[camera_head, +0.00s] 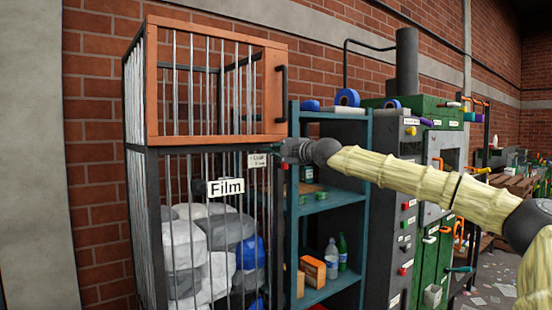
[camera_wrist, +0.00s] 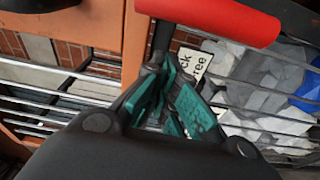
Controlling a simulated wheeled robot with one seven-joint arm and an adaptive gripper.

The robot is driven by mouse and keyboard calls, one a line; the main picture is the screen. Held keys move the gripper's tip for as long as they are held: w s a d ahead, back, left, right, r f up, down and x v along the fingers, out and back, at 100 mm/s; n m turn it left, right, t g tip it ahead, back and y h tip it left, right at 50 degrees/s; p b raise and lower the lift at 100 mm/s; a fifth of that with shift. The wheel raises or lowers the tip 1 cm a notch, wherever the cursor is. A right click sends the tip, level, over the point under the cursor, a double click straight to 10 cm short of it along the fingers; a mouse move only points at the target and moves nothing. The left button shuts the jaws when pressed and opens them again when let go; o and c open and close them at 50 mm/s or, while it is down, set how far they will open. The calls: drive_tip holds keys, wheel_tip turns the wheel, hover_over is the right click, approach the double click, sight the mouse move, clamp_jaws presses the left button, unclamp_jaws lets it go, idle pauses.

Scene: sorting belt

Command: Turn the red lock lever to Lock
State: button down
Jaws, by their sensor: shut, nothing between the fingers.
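The red lock lever (camera_wrist: 222,18) crosses the top of the wrist view, with its dark stem (camera_wrist: 160,42) below its left end. A white label (camera_wrist: 198,62) beside it reads "ck" and "ree", partly covered; the label also hangs on the cage in the head view (camera_head: 257,161). My gripper (camera_wrist: 168,72) is shut and empty, its teal fingertips close to the stem and below the red handle. I cannot tell whether they touch. In the head view my gripper (camera_head: 287,151) is at the cage's right front edge, and I cannot make out the lever there.
The barred cage has an orange-framed upper door (camera_head: 215,139) with a dark handle (camera_head: 281,80). Grey and blue bags (camera_head: 183,245) fill its lower part, behind a "Film" sign (camera_head: 225,187). A teal shelf (camera_head: 331,202) and a green machine (camera_head: 447,112) stand to the right.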

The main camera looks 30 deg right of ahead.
drive_tip(key=b+v, duration=0.3)
drive_tip(key=v, duration=0.6)
drive_tip(key=shift+s+a+b, duration=0.25)
drive_tip(key=shift+s+b, duration=0.1)
drive_tip(key=shift+s, duration=0.15)
